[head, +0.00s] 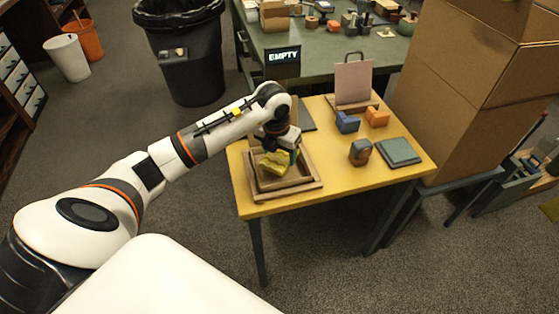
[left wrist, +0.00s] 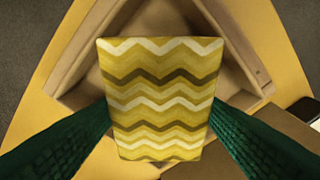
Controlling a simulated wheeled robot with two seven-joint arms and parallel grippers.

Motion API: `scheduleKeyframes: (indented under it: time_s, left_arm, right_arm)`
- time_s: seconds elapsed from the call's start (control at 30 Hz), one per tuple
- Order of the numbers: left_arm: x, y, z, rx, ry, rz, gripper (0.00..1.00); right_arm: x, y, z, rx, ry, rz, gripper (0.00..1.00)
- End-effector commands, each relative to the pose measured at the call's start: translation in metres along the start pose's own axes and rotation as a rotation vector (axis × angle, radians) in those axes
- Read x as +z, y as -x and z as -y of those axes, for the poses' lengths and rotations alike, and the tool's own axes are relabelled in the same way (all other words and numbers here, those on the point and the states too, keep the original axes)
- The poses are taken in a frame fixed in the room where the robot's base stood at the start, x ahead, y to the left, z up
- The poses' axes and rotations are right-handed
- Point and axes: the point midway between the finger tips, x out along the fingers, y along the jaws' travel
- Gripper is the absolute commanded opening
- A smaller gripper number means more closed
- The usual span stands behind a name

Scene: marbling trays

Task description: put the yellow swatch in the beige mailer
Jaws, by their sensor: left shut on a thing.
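The yellow swatch (head: 273,164) has zigzag stripes in yellow, brown and cream. My left gripper (head: 281,152) is shut on it; in the left wrist view the swatch (left wrist: 160,95) sits between the two green fingers. The container's walls (left wrist: 243,45) show around the swatch in the left wrist view. Much of its inside is hidden by the swatch, and I cannot tell whether the swatch touches its floor. My right gripper is not in view.
The yellow table (head: 400,182) also holds a blue block (head: 347,122), an orange block (head: 377,117), a grey-brown object (head: 360,152), a green square pad (head: 398,152) and a pinkish upright panel (head: 353,82). Cardboard boxes (head: 445,95) stand close on the right.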

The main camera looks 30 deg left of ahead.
Motion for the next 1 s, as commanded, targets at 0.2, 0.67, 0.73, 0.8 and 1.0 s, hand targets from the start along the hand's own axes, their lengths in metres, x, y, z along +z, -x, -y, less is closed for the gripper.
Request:
scheduleKeyframes:
  time_s: [0.2, 0.67, 0.73, 0.8, 1.0]
  left_arm:
    - [0.005, -0.029, 0.000, 0.000, 0.000, 0.003, 0.42]
    - [0.006, -0.036, 0.000, 0.000, -0.001, 0.000, 0.73]
    - [0.006, -0.036, 0.000, 0.000, -0.001, 0.000, 0.84]
    - [0.006, -0.036, 0.000, 0.000, -0.001, 0.000, 0.86]
    - [0.006, -0.036, 0.000, 0.000, -0.002, 0.000, 0.86]
  right_arm:
    - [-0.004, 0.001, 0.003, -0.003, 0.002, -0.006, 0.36]
    - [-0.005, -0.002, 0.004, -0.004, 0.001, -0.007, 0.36]
    - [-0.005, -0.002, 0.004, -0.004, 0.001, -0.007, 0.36]
    - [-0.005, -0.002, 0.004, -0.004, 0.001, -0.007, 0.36]
    - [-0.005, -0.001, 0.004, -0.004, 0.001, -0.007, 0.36]
